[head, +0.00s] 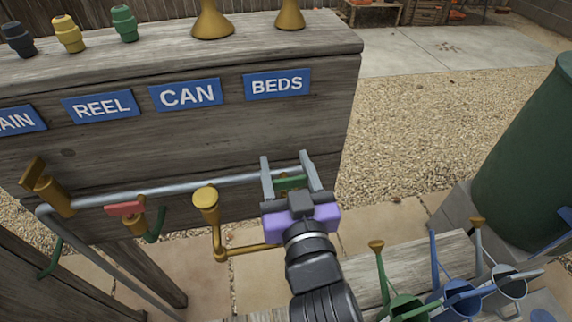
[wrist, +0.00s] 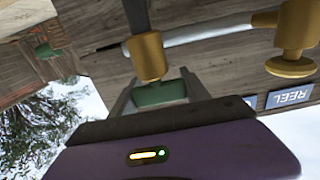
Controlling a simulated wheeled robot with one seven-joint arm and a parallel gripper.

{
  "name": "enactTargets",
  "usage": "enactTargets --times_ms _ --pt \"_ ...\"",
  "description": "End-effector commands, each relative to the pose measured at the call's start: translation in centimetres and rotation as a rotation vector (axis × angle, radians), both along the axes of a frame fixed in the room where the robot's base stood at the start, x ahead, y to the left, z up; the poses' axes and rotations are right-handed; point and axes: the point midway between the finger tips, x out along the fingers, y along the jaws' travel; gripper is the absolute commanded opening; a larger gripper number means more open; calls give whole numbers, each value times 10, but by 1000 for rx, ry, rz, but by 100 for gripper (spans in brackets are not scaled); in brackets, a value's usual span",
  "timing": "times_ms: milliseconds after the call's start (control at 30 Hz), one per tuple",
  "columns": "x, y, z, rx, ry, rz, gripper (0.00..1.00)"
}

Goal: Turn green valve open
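The green valve handle (head: 291,183) is a short bar on the pipe below the BEDS label. It lies between the two fingers of my gripper (head: 289,172), which are wide apart on either side of it. In the wrist view the green handle (wrist: 160,93) shows between my fingertips (wrist: 159,92), below a brass valve body (wrist: 148,56). The gaps at its ends are very small, and I cannot tell if either finger touches it. The handle seems to lie across the pipe's run; its exact angle is unclear.
A red valve handle (head: 125,208) and a brass spout (head: 206,200) are to the left on the grey pipe (head: 165,190). The BEDS label (head: 277,84) is on the plank wall above. Watering cans (head: 458,300) and a green barrel (head: 530,165) stand at the right.

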Motion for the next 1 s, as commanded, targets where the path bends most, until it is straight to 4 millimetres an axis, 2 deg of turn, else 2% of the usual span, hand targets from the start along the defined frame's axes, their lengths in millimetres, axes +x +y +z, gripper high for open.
enactTargets --times_ms 33,67,467,1000 --pt "0 0 0 0 0 0 19" --pt "0 0 0 0 0 0 14" --pt "-1 0 1 0 2 41 14" --pt "-3 6 -1 2 2 267 14"
